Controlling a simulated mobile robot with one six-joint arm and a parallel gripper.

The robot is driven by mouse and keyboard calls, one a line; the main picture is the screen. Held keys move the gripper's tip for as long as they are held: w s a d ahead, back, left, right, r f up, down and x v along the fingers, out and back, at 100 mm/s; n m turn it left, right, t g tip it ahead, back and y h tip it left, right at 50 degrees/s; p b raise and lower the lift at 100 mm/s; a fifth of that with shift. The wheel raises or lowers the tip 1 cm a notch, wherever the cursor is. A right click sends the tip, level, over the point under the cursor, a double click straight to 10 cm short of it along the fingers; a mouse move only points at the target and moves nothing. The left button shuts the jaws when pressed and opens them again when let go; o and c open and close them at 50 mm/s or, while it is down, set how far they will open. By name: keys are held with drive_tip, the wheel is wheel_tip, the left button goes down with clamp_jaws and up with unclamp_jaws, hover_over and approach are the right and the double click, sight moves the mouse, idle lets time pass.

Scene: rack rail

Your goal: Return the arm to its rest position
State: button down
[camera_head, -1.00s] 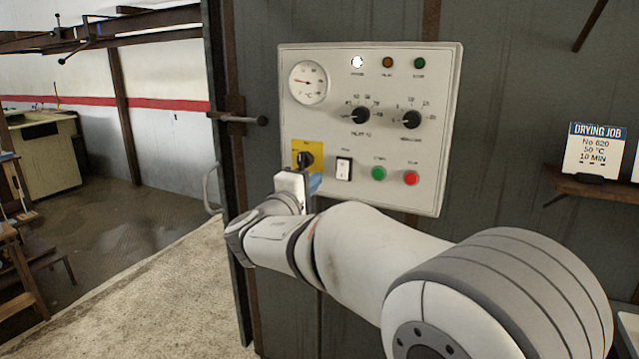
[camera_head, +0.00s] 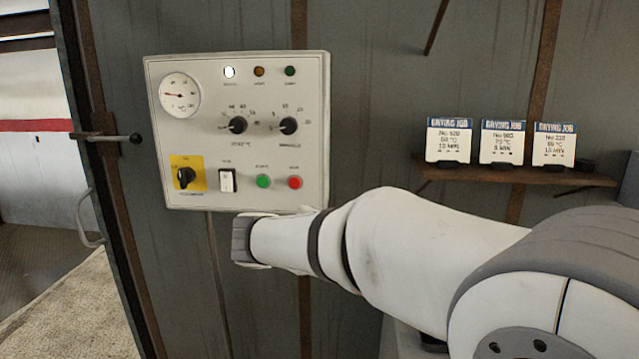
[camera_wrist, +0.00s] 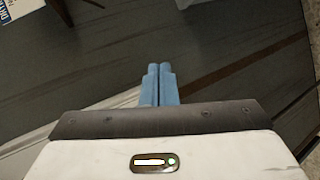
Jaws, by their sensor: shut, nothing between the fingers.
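My arm reaches in from the lower right in the head view, with its wrist end just below the control panel (camera_head: 240,185). The fingers are hidden there. In the wrist view my gripper (camera_wrist: 159,70) shows two blue fingers side by side, shut with nothing between them. They point at a dark grey surface and touch nothing that I can see. The panel has a dial gauge (camera_head: 180,94), two black knobs, a black rotary switch (camera_head: 186,176) on a yellow plate, a white rocker switch (camera_head: 227,180), a green button (camera_head: 263,181) and a red button (camera_head: 295,182). The white lamp (camera_head: 229,72) is lit.
A brown shelf (camera_head: 560,178) at the right holds three drying job cards, one of them here (camera_head: 502,141). A door edge with a lever handle (camera_head: 135,139) and a curved pull handle (camera_head: 88,222) is at the left. Open floor (camera_head: 75,310) lies beyond it.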

drive_tip(key=s+d+f+m+g, duration=0.35)
drive_tip(key=s+d, duration=0.35)
drive_tip(key=d, duration=0.3)
drive_tip(key=s+d+f+m+g+y, duration=0.2)
drive_tip(key=s+f+m+y, duration=0.1)
drive_tip(key=s, duration=0.5)
drive_tip(key=s+d+f+m+g+y+p, duration=0.1)
drive_tip(key=s+d+f+m+g+y, duration=0.1)
drive_tip(key=s, duration=0.7)
wheel_tip(320, 180, down, 4)
drive_tip(key=shift+s+r+m+y, duration=0.15)
drive_tip(key=shift+s+m+y, duration=0.15)
drive_tip(key=shift+m+y, duration=0.65)
drive_tip(key=shift+d+g, duration=0.1)
drive_tip(key=shift+g, duration=0.15)
